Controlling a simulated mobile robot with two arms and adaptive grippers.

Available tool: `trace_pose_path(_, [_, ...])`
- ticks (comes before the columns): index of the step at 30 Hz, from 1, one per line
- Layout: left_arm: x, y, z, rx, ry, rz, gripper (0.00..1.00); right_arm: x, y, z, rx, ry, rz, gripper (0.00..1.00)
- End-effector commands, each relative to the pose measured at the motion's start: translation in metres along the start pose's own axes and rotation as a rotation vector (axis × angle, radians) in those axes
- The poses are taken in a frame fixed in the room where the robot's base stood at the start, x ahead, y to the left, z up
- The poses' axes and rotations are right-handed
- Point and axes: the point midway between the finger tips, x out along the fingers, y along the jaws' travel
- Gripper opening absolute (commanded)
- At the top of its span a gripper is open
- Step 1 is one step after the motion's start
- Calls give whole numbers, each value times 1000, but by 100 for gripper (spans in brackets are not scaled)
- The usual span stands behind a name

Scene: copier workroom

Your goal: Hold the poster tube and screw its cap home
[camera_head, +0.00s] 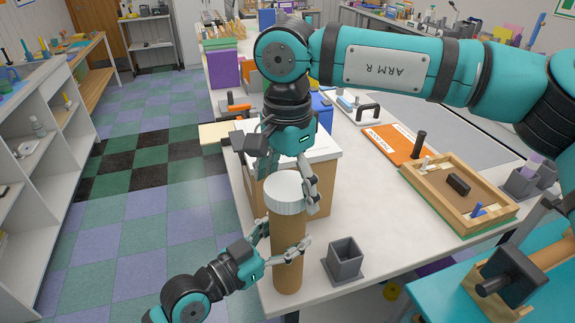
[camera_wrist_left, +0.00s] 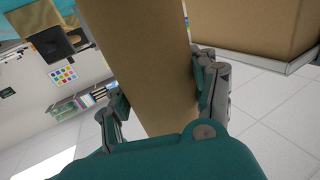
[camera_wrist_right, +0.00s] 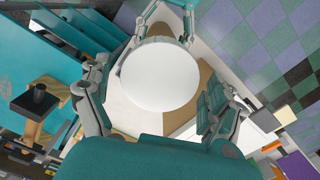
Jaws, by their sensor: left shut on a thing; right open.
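The poster tube (camera_head: 289,245) stands upright at the near corner of the white table, brown and cylindrical. Its white ribbed cap (camera_head: 286,192) sits on the top end; I cannot tell how far it is screwed on. My left gripper (camera_head: 283,254) is shut around the tube's lower half, and the tube fills the space between its fingers in the left wrist view (camera_wrist_left: 155,80). My right gripper (camera_head: 288,190) is open at the cap, its fingers on either side. In the right wrist view the cap's round top (camera_wrist_right: 159,77) lies between the spread fingers, with a gap at each side.
A cardboard box (camera_head: 318,188) stands right behind the tube. A grey square cup (camera_head: 345,260) stands to the tube's right. A wooden tray (camera_head: 450,207) and an orange board (camera_head: 395,145) lie further right. The tabletop between cup and tray is clear.

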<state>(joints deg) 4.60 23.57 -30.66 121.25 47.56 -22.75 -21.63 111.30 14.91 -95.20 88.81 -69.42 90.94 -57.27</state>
Motion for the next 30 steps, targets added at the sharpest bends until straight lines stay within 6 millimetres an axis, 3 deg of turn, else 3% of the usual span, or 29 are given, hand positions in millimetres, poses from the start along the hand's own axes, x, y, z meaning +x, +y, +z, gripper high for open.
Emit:
trace_pose_path(11, [0, 0, 0, 0, 1, 0, 0, 5, 0, 0, 0, 0, -1, 92])
trace_pose_path(24, [0, 0, 0, 0, 1, 0, 0, 5, 0, 0, 0, 0, -1, 35])
trace_pose_path(30, [0, 0, 0, 0, 1, 0, 0, 5, 0, 0, 111, 0, -1, 34])
